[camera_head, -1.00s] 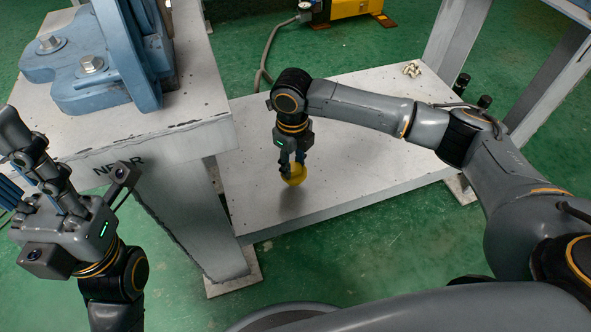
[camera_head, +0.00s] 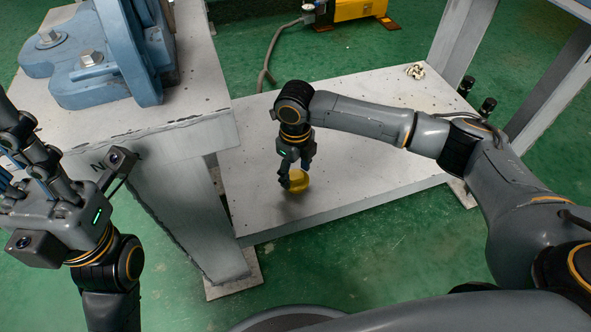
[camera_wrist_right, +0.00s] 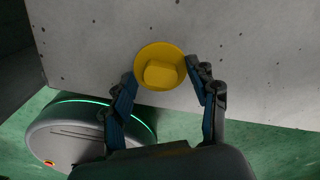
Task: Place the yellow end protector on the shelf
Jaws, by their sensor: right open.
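The yellow end protector (camera_head: 299,181) is a small round cap that appears to rest on the pale lower shelf (camera_head: 350,175), near its front left part. In the right wrist view the cap (camera_wrist_right: 160,66) shows its round rim and a raised yellow middle. My right gripper (camera_head: 293,177) is open, pointing down at the cap. In the wrist view its fingers (camera_wrist_right: 163,88) stand on either side of the cap's near edge; whether they touch it is unclear. My left gripper (camera_head: 25,165) is at the left edge, away from the cap, its fingertips partly cut off.
A higher pale bench (camera_head: 130,135) with a blue vise (camera_head: 105,55) stands at the left of the shelf. A small pale cluster of parts (camera_head: 415,71) lies at the shelf's back right.

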